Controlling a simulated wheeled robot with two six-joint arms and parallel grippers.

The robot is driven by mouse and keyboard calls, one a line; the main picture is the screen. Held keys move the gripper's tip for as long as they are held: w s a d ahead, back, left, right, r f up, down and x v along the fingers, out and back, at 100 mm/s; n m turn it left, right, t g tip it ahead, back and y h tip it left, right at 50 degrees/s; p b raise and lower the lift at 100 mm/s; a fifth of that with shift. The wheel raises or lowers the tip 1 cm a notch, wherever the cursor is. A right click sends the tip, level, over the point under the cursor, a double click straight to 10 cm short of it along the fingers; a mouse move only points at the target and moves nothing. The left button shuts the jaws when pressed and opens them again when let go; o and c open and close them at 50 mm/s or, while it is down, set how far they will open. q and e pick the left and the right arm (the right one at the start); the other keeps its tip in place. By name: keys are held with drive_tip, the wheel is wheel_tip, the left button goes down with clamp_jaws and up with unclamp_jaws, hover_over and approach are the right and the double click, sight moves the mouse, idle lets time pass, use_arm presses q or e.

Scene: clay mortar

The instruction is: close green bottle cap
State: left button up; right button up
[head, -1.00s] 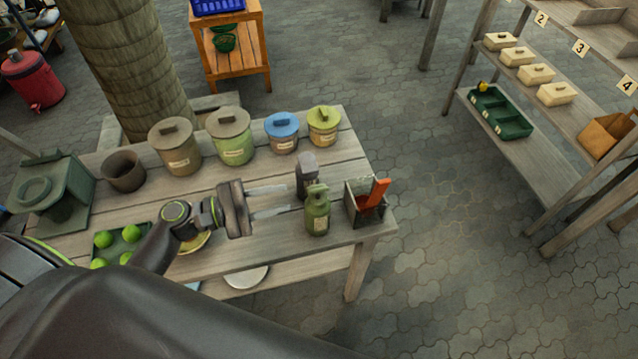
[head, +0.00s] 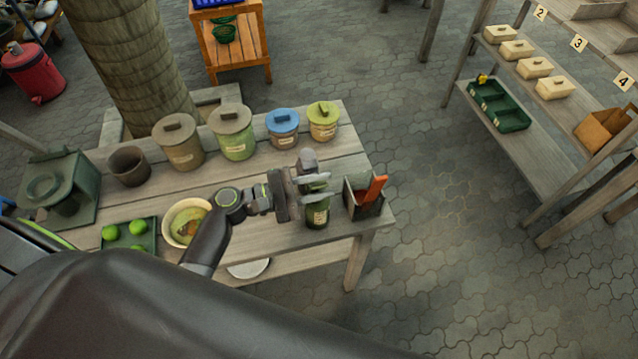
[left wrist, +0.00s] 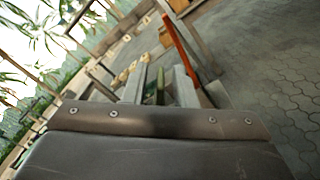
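The green bottle (head: 317,216) stands upright near the front right of the wooden table, with a pale label on its side. My left gripper (head: 316,189) is at its top, with one finger on the far side and one on the near side. The fingers are spread apart and hide most of the cap and neck. In the left wrist view the two fingers (left wrist: 159,86) point forward, with a narrow green shape between them. I cannot tell whether they touch the cap, or whether the cap is open. My right gripper is not in view.
A grey box with an orange-red handle (head: 375,188) stands just right of the bottle. A dark grey object (head: 307,158) is close behind the fingers. Lidded canisters (head: 234,133) line the back. A bowl (head: 184,224) and green tray (head: 128,236) are left.

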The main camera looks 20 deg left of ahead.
use_arm(q)
clamp_jaws()
drive_tip(key=shift+s+f+m+b, duration=0.15)
drive_tip(key=shift+f+m+b, duration=0.25)
drive_tip(key=shift+b, duration=0.3)
drive_tip(key=shift+s+d+f+m+b, duration=0.25)
drive_tip(key=shift+f+m+b, duration=0.3)
drive_tip(key=shift+m+b, duration=1.25)
drive_tip(key=shift+s+d+f+m+b, duration=0.15)
drive_tip(key=shift+f+m+b, duration=0.65)
drive_tip(key=shift+b, duration=1.6)
drive_tip(key=shift+s+d+f+m+b, duration=0.15)
drive_tip(key=shift+s+f+m+b, duration=0.15)
drive_tip(key=shift+m+b, duration=1.6)
drive_tip(key=shift+o, duration=0.7)
unclamp_jaws()
